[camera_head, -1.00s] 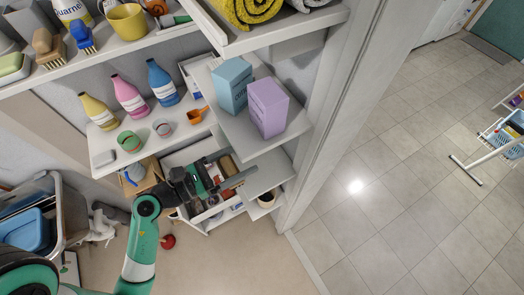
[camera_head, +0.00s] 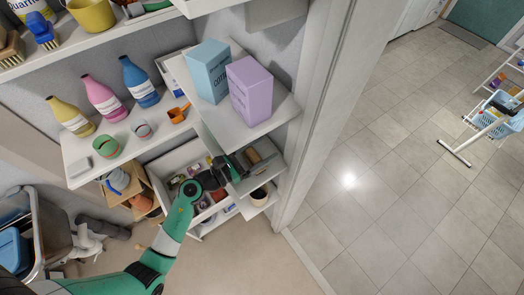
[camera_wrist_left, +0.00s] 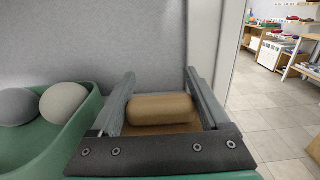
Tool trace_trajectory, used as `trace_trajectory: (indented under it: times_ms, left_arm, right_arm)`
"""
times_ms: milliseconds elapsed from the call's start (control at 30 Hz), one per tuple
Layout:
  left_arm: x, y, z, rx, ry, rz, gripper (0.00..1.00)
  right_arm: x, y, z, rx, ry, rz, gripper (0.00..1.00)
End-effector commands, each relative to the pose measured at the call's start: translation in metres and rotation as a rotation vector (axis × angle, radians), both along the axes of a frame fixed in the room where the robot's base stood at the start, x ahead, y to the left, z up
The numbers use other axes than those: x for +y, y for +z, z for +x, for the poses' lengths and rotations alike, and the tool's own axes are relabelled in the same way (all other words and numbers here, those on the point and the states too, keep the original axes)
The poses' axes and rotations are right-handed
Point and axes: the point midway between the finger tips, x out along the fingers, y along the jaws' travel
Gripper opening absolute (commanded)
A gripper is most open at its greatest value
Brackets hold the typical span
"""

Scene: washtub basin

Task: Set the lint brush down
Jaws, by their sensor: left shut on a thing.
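The lint brush (camera_wrist_left: 162,109) shows as a brown, rounded, wood-coloured body between the two grey fingers of my left gripper (camera_wrist_left: 160,100) in the left wrist view. My left gripper is shut on it. In the head view the brush (camera_head: 252,156) is a small brown shape at my left gripper (camera_head: 256,162), over the grey ledge (camera_head: 258,180) right of the open drawer. Whether the brush touches the ledge cannot be told. My right gripper is not in view.
The open drawer (camera_head: 176,158) left of the gripper holds several small items. A purple box (camera_head: 248,92) and a blue box (camera_head: 209,72) stand on the shelf above. Bottles and cups stand on the left shelf. The wall edge is close on the right; tiled floor lies beyond.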

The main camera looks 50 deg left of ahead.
Motion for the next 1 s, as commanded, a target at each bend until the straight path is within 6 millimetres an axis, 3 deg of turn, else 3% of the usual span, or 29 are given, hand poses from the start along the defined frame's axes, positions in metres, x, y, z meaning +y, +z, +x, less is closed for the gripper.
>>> trace_trajectory:
  times_ms: [300, 333, 433, 867, 1000]
  left_arm:
    - [0.0, -0.003, 0.0, -0.001, 0.0, 0.001, 0.21]
    - [0.0, -0.002, 0.0, -0.001, 0.0, 0.001, 0.83]
    - [0.0, -0.001, 0.0, -0.001, 0.0, 0.001, 1.0]
    - [0.0, 0.004, -0.001, -0.001, 0.001, 0.001, 1.0]
    - [0.005, 0.001, -0.024, 0.0, 0.005, 0.0, 1.0]
  right_arm:
    - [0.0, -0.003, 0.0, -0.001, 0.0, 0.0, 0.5]
    - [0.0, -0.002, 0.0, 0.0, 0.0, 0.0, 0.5]
    - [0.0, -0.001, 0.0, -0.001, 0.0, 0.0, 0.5]
    - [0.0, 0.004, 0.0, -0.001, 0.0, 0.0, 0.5]
    - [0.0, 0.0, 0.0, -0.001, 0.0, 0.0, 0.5]
